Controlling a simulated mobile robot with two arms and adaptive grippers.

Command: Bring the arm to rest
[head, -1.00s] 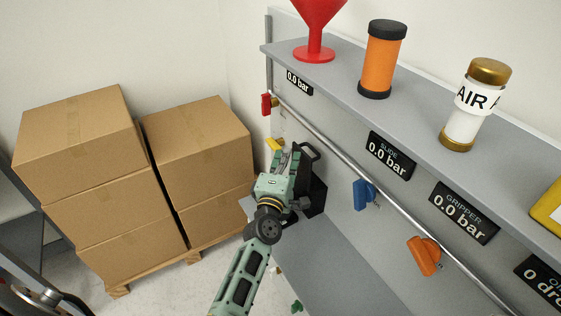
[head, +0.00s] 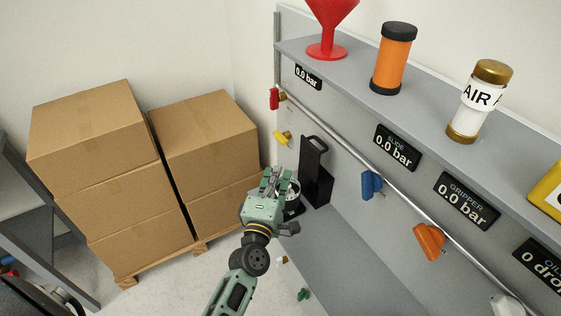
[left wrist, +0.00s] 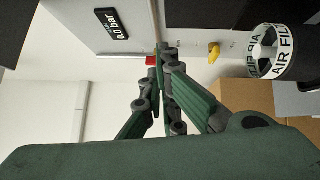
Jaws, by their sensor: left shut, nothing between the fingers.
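My left gripper (head: 275,178), green and grey, comes up from the bottom of the head view. It stands in front of the lower shelf, left of a tall black stand (head: 316,172). In the left wrist view its fingers (left wrist: 163,52) come together at the tips with nothing between them. A white ring lettered "AIR FIL" (left wrist: 280,68) shows at the right of the left wrist view, apart from the fingers. In the head view the gripper partly hides a white and black round part at the stand's foot. My right gripper is not in view.
A grey shelf (head: 428,108) holds a red funnel (head: 327,48), an orange cylinder (head: 393,60) and an air filter jar (head: 478,102). Below run a pipe and red, yellow, blue and orange valves (head: 429,240). Stacked cardboard boxes (head: 125,165) stand left. Floor between shows small pieces (head: 303,294).

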